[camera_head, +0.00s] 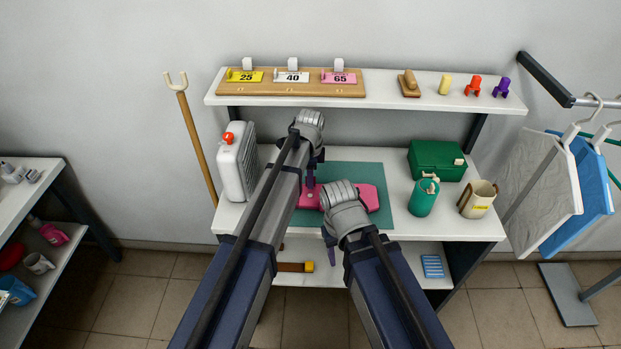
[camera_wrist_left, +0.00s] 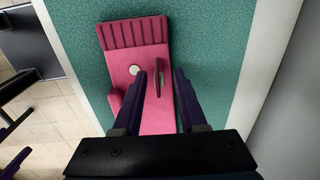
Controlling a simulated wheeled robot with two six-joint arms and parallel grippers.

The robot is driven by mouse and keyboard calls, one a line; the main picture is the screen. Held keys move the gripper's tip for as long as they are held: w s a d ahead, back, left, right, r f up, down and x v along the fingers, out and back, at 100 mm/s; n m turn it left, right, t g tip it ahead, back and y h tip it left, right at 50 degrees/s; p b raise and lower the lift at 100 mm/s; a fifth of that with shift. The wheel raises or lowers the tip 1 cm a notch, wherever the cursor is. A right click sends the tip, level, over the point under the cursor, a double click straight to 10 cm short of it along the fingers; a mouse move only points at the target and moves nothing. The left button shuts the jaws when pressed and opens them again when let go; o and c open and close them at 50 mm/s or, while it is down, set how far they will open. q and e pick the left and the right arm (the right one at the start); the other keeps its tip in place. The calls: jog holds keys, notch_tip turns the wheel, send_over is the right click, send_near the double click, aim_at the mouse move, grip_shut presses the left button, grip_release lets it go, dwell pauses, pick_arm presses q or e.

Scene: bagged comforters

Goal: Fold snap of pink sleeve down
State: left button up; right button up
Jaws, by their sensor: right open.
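The pink sleeve (camera_head: 370,193) lies flat on the green mat (camera_head: 398,172) on the white bench. In the left wrist view, the sleeve (camera_wrist_left: 138,120) has its ribbed cuff at the top. A round silver snap (camera_wrist_left: 136,71) sits on its surface, left of a darker pink tab (camera_wrist_left: 160,80) that appears to stand up. My left gripper (camera_head: 311,184) is over the sleeve; its open fingers (camera_wrist_left: 163,80) are on either side of the tab. My right gripper (camera_head: 330,256) is lower, in front of the bench edge, and its arm hides part of the sleeve.
A white heater-like box (camera_head: 238,165) stands left on the bench. A green box (camera_head: 436,160), a green cup (camera_head: 423,198) and a beige mug (camera_head: 478,199) stand right. A shelf (camera_head: 385,90) with number tags runs above. Hanging bags (camera_head: 540,190) are far right.

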pick_arm(q)
grip_shut()
jog(key=shift+s, duration=0.15)
dwell(0.4)
jog(key=shift+s+f+t+b, duration=0.2)
jog(key=shift+s+t+b, duration=0.3)
jog(key=shift+t, duration=0.3)
jog(key=shift+s+f+t+b, duration=0.15)
jog(key=shift+s+t+b, duration=0.2)
jog(key=shift+t+b, duration=0.35)
jog(key=t+b, duration=0.2)
jog(key=shift+s+f+t, duration=0.25)
jog(key=shift+s+t, duration=0.05)
jog(key=shift+s, duration=0.1)
jog(key=shift+t+b, duration=0.7)
jog(key=shift+b, duration=0.2)
jog(key=shift+r, duration=0.1)
